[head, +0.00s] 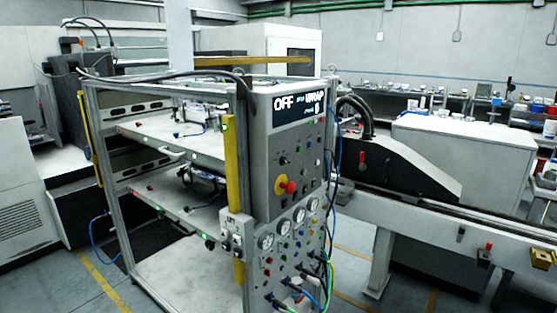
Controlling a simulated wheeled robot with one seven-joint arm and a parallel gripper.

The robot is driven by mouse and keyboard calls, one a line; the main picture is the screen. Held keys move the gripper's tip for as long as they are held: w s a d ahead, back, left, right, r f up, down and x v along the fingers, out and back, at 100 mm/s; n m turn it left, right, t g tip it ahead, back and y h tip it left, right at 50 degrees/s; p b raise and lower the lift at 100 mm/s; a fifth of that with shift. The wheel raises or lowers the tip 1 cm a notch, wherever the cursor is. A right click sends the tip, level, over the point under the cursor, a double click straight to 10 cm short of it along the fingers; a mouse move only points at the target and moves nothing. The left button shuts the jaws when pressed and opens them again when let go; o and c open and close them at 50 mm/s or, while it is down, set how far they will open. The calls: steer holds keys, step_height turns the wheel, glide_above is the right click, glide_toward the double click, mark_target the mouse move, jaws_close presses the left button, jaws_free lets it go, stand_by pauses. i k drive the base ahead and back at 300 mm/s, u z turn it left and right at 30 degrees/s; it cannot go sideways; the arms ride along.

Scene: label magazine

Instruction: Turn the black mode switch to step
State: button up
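The grey control panel (261,150) stands upright on the right front side of a metal frame in the head view. A dark display (298,105) at its top shows white text that reads OFF at the left and WRAP at the right; the smaller text is hard to read. Below it are several small knobs and buttons. A small black switch (283,160) sits above the red and yellow knob. Its label and pointing direction are too small to tell, and I cannot be sure it is the mode switch. My gripper is not in view.
A large red knob on a yellow disc (286,187) sticks out below the small switches. Round gauges (266,241) and cables (325,280) are lower down. A yellow vertical bar (231,155) stands left of the panel. Grey floor (350,240) is clear right of it.

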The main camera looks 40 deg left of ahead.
mark_target(283, 161)
steer(key=u, duration=0.75)
steer(key=i, duration=0.8)
steer(key=u, duration=1.1)
steer(key=i, duration=0.2)
steer(key=u, duration=0.1)
